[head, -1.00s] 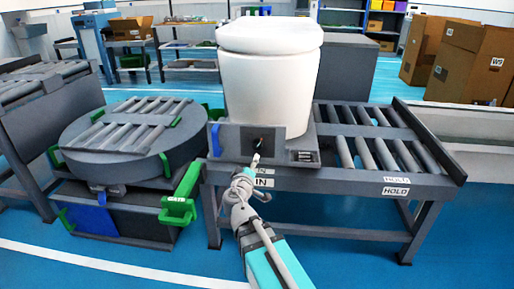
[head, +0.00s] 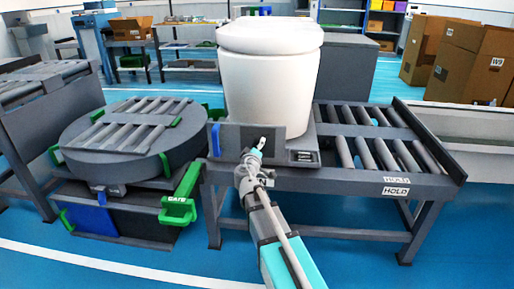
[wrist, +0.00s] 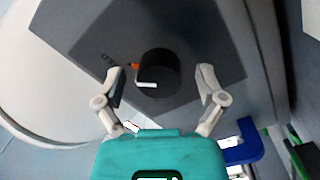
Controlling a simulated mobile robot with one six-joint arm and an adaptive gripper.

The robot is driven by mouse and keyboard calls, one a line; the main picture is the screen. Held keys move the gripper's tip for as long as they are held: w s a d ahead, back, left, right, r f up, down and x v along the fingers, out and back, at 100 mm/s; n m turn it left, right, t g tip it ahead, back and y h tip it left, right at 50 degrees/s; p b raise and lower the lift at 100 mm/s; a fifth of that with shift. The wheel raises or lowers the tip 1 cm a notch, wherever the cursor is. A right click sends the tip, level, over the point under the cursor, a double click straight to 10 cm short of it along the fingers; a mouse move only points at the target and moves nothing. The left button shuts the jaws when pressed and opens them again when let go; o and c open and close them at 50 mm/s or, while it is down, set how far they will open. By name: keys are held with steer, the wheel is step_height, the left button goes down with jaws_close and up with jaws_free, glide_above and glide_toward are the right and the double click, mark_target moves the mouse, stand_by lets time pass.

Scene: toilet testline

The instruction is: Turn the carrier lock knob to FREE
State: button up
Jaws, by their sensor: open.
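The carrier lock knob (wrist: 160,70) is a round black knob with a white pointer bar, on a dark grey panel (wrist: 80,30). A small orange mark and faint lettering lie beside it in the wrist view. My gripper (wrist: 160,80) is open, with one finger on each side of the knob and gaps left between fingers and knob. I cannot tell how far the fingertips are from the panel. In the head view my gripper (head: 259,145) is at the panel (head: 232,137) below the white toilet (head: 268,80), and the knob is mostly hidden.
The toilet stands on a carrier on the roller conveyor (head: 375,150). Left is a round roller turntable (head: 120,140) with a green handle (head: 178,210). A blue part (head: 215,140) sits at the panel's left edge. HOLD labels (head: 396,191) mark the conveyor front. The floor in front is clear.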

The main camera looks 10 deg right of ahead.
steer(key=c, duration=1.1)
steer(key=shift+c, duration=0.2)
